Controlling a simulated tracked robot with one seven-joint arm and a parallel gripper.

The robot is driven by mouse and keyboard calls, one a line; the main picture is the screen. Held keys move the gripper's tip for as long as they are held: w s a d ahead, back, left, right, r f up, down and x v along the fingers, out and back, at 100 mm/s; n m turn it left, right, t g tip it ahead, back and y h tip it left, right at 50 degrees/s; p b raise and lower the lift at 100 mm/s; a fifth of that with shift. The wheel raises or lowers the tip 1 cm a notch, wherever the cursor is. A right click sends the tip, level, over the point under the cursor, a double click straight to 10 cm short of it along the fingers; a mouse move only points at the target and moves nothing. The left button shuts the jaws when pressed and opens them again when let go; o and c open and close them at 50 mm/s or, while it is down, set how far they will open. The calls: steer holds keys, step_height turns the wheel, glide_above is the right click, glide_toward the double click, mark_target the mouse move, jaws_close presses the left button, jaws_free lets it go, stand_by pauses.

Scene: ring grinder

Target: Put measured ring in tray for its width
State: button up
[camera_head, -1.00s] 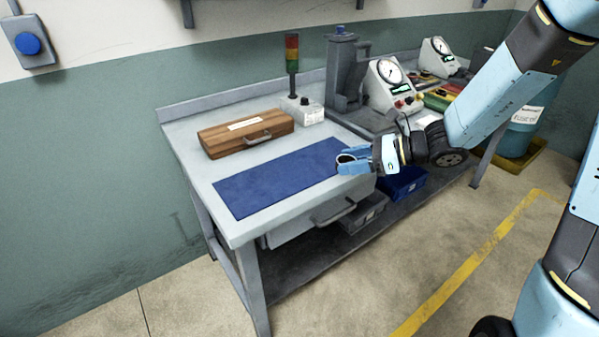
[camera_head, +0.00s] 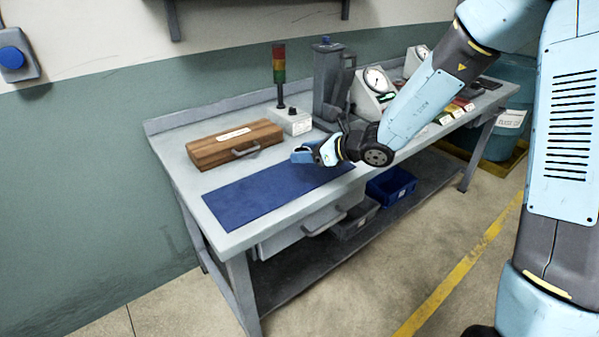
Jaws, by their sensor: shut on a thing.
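My gripper (camera_head: 304,154) has blue fingers and hangs over the right part of the blue mat (camera_head: 255,197). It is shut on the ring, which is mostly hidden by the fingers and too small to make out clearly. Small coloured trays (camera_head: 464,106) sit along the front right of the bench, partly behind my forearm. Their labels are too small to read.
A wooden case (camera_head: 235,146) lies behind the mat. A signal tower (camera_head: 279,75) on a grey box, a dark grey press (camera_head: 328,80) and a dial gauge (camera_head: 375,80) stand at the back. A blue bin (camera_head: 391,186) sits below the bench. The mat's left part is clear.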

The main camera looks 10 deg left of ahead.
glide_above(294, 177)
step_height(294, 177, down, 5)
steer(key=shift+s+f, duration=0.1)
steer(key=shift+f, duration=1.5)
steer(key=o, duration=1.2)
steer(key=v, duration=1.2)
steer(key=shift+d, duration=0.1)
steer(key=shift+r, duration=0.1)
